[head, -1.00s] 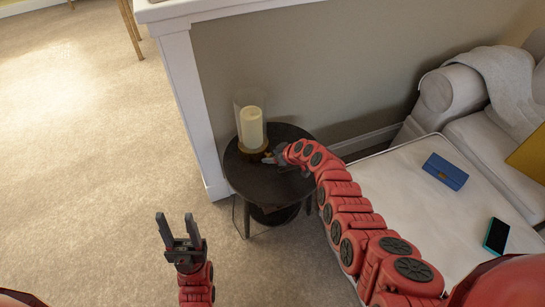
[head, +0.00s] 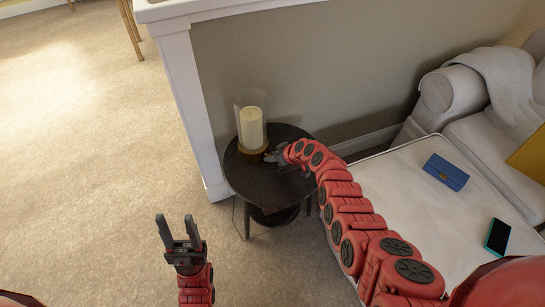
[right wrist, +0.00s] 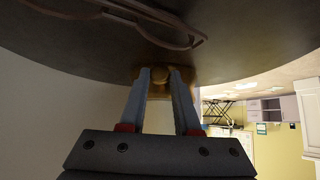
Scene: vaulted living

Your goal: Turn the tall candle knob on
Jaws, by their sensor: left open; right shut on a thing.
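The tall candle (head: 251,127) is cream and stands upright in a clear glass cylinder on a round brass base (head: 252,151). It is on the dark round side table (head: 262,182). My right gripper (head: 270,155) reaches the front right of the base. In the right wrist view, upside down, its two fingers (right wrist: 160,84) are shut on the small round brass knob (right wrist: 160,74). The knob's marking, if any, cannot be made out. My left gripper (head: 180,232) is open and empty above the carpet, left of the table and apart from it.
A pair of glasses (right wrist: 130,17) lies on the tabletop near my right gripper. A half wall with a white post (head: 194,110) stands behind the table. Carpet is clear left.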

